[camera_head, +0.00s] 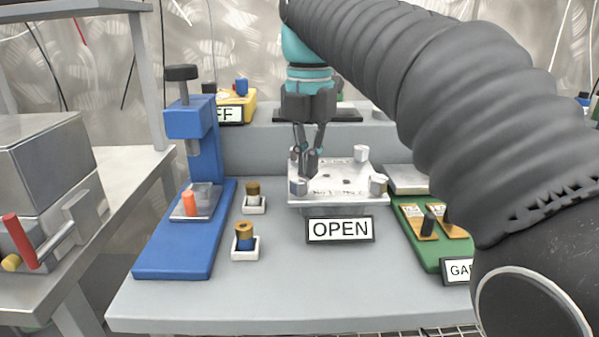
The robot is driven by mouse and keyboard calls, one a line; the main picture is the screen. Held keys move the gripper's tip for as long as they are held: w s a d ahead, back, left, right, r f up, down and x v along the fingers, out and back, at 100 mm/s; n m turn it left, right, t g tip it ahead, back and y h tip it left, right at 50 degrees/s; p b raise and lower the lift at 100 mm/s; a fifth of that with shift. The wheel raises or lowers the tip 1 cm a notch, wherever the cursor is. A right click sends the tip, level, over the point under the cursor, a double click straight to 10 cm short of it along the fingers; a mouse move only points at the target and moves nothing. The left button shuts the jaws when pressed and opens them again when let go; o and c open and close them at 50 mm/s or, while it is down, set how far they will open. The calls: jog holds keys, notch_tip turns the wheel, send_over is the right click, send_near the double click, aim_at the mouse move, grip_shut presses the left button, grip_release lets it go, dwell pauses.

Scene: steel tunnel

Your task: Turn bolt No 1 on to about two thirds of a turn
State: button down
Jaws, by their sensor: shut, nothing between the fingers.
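A pale metal plate (340,184) stands behind the "OPEN" sign (340,229), with bolts at its corners. One bolt (298,187) is at the front left, one (378,184) at the front right and one (361,153) at the back right. Small "No" markings on the plate are too small to read surely, so I cannot tell which bolt is No 1. My gripper (309,170) points down over the plate's left side, just above and behind the front-left bolt. Its fingers are shut and appear empty. They partly hide the back-left corner; contact with the plate cannot be told.
A blue press (200,135) stands left, beside two small white holders (245,253) with brass-topped parts. A green board (422,240) with switches is at the right. My dark sleeved arm covers the upper right. The front of the grey table (300,290) is clear.

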jog(key=shift+s+d+p, duration=0.4)
jog(key=shift+d+p, duration=0.05)
jog(key=shift+p, duration=0.15)
dwell(0.4)
jog(key=shift+w+d, duration=0.2)
jog(key=shift+d, duration=0.1)
notch_tip(320, 180, up, 6)
dwell(0.7)
